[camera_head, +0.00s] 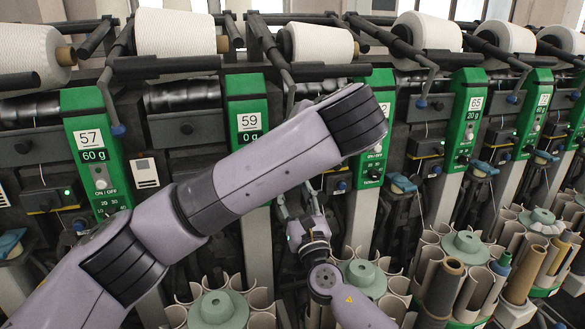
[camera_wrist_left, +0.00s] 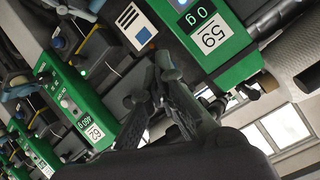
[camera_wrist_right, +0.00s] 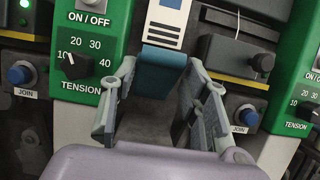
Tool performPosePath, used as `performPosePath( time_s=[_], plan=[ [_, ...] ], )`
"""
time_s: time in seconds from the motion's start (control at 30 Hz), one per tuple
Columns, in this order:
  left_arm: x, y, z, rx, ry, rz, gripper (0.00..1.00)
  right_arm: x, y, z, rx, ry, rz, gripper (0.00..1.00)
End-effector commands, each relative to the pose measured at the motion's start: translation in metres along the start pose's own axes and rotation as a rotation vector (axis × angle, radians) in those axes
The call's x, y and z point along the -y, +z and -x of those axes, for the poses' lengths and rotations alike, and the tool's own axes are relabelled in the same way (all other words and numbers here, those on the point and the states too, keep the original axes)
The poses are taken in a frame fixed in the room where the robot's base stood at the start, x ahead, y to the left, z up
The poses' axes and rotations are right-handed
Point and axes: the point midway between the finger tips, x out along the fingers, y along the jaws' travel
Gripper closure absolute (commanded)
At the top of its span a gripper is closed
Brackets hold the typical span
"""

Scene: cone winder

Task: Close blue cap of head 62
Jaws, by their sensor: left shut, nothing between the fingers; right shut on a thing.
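A blue cap (camera_wrist_right: 162,70) sits below a white label between the fingers of my right gripper (camera_wrist_right: 160,88), which is shut on it. In the head view my right gripper (camera_head: 292,205) is low between the green panels, partly behind my left arm, and the cap there is hidden. The green panel of head 62 (camera_head: 378,125) is partly covered by my left arm; its number 62 reads in the left wrist view (camera_wrist_left: 97,133). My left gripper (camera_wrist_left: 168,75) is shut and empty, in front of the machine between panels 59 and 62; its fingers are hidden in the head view.
Panel 59 (camera_head: 247,120) and panel 57 (camera_head: 95,150) stand to the left, panel 65 (camera_head: 465,115) to the right. Another blue cap (camera_head: 402,183) is right of panel 62. White yarn cones (camera_head: 175,33) line the top. Tube magazines (camera_head: 218,308) crowd the space below.

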Motion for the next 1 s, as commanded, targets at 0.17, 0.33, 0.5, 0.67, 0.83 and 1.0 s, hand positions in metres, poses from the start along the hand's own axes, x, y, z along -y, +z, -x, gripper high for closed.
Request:
performPosePath(
  time_s=[0.17, 0.33, 0.5, 0.67, 0.83, 1.0],
  plan=[
    [-0.024, 0.021, -0.011, 0.079, 0.040, 0.276, 1.00, -0.002, -0.002, 0.001, -0.002, 0.006, 0.007, 1.00],
    [-0.038, 0.033, -0.017, 0.133, 0.051, 0.453, 1.00, -0.002, -0.002, 0.001, -0.002, 0.006, 0.007, 1.00],
    [-0.043, 0.038, -0.021, 0.155, 0.052, 0.526, 1.00, -0.002, -0.002, 0.001, -0.002, 0.005, 0.006, 1.00],
    [-0.044, 0.042, -0.040, 0.159, 0.050, 0.535, 1.00, -0.002, -0.001, 0.001, -0.002, 0.005, 0.006, 1.00],
    [-0.046, 0.046, -0.071, 0.158, 0.047, 0.535, 1.00, -0.002, -0.001, 0.001, -0.002, 0.005, 0.006, 1.00],
    [-0.049, 0.050, -0.099, 0.157, 0.049, 0.534, 1.00, -0.002, -0.001, 0.001, -0.002, 0.005, 0.006, 1.00]
  ],
)
